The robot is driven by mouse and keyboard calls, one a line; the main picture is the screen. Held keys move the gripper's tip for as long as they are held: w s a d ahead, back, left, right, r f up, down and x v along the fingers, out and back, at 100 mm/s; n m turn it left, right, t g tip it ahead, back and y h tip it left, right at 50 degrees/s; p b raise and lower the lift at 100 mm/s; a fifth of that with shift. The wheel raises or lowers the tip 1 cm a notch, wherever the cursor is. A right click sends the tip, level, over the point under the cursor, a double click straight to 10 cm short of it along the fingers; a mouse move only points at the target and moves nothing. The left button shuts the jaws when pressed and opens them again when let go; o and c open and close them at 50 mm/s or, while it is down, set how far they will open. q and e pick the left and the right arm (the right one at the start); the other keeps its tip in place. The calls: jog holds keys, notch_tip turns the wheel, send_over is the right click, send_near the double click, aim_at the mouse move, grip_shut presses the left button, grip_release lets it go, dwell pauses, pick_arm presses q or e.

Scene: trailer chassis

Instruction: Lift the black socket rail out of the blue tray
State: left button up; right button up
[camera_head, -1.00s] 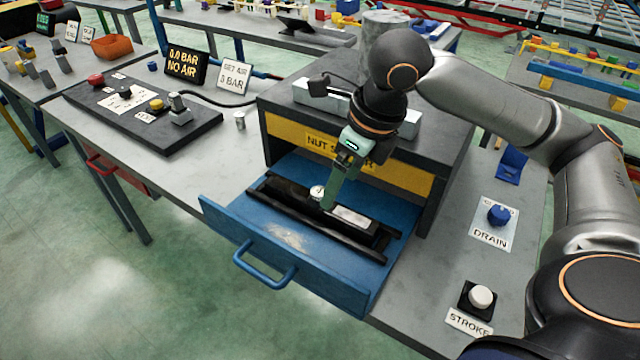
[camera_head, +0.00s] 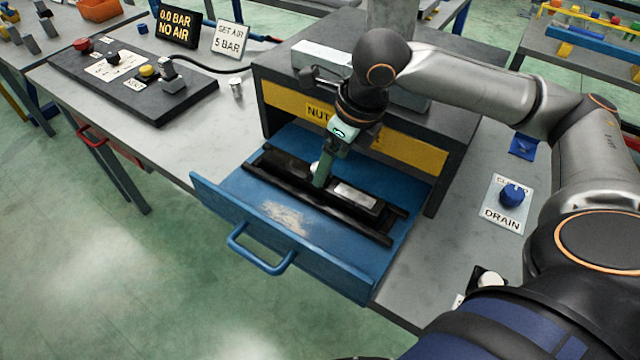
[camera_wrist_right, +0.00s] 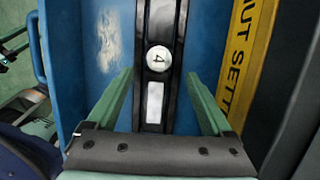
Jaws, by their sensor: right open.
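The black socket rail (camera_head: 372,202) lies lengthwise in the pulled-out blue tray (camera_head: 350,278), between dark side bars. It carries a round white knob marked 4 (camera_wrist_right: 159,59) and a pale plate (camera_wrist_right: 154,102). My right gripper (camera_head: 320,182) points down at the rail from above, close to the knob. In the right wrist view, its green fingers (camera_wrist_right: 160,77) are open, one on each side of the rail, with nothing held. I cannot tell how far the tips are above the tray floor. My left gripper is not in view.
The dark housing with a yellow band (camera_head: 408,156) stands right behind the tray. A blue handle (camera_head: 262,255) sticks out in front. A black control panel (camera_head: 128,82) lies at left, the drain knob (camera_head: 512,195) at right. My arm partly covers the white stroke button (camera_head: 490,281).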

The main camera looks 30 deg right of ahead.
jog(key=x, duration=0.5)
jog(key=shift+w+a+r, duration=0.1)
jog(key=shift+w+a, duration=0.2)
jog(key=shift+a, duration=0.05)
grip_shut()
jog(key=shift+r, duration=0.1)
dwell(0.4)
